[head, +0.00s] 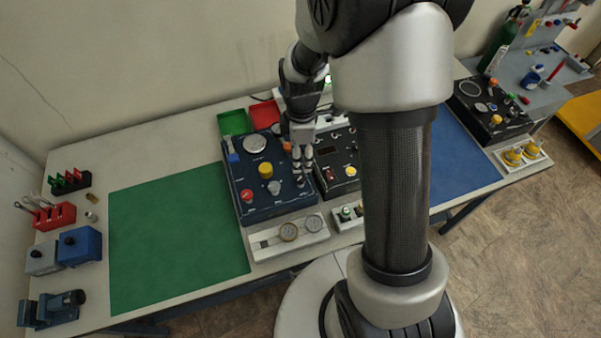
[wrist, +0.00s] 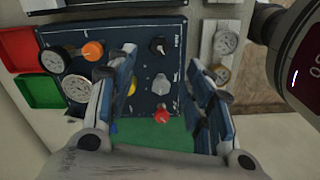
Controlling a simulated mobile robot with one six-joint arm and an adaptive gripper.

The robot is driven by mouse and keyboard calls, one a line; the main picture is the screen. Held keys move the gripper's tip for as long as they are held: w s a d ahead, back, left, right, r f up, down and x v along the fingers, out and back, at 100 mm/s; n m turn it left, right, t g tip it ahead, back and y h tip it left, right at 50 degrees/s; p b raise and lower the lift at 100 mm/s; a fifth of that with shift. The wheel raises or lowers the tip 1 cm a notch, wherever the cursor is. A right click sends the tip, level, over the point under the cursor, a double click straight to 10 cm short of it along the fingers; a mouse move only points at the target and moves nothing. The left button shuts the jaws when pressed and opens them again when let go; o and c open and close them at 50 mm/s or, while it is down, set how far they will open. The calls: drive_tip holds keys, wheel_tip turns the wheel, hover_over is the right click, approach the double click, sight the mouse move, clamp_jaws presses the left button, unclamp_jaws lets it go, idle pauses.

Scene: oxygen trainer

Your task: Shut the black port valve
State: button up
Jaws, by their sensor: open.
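The black port valve looks to be the black knob (wrist: 157,46) on the dark blue panel (wrist: 185,62), with a white label next to it. In the head view my gripper (head: 302,170) points down over the right edge of the blue panel (head: 230,188). The fingers partly hide the black knob there.
The panel also carries an orange knob (wrist: 93,51), a yellow knob (wrist: 131,86), a grey knob (wrist: 161,85) and a red knob (wrist: 162,117). A black panel (head: 334,185) stands close on the right. A green mat (head: 170,230) lies clear on the left.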

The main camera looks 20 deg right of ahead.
sight(301, 178)
wheel_tip(301, 178, down, 11)
drive_tip(key=shift+r+b, duration=0.2)
drive_tip(key=shift+b, duration=0.65)
drive_tip(key=shift+c, duration=0.4)
drive_tip(key=c, duration=1)
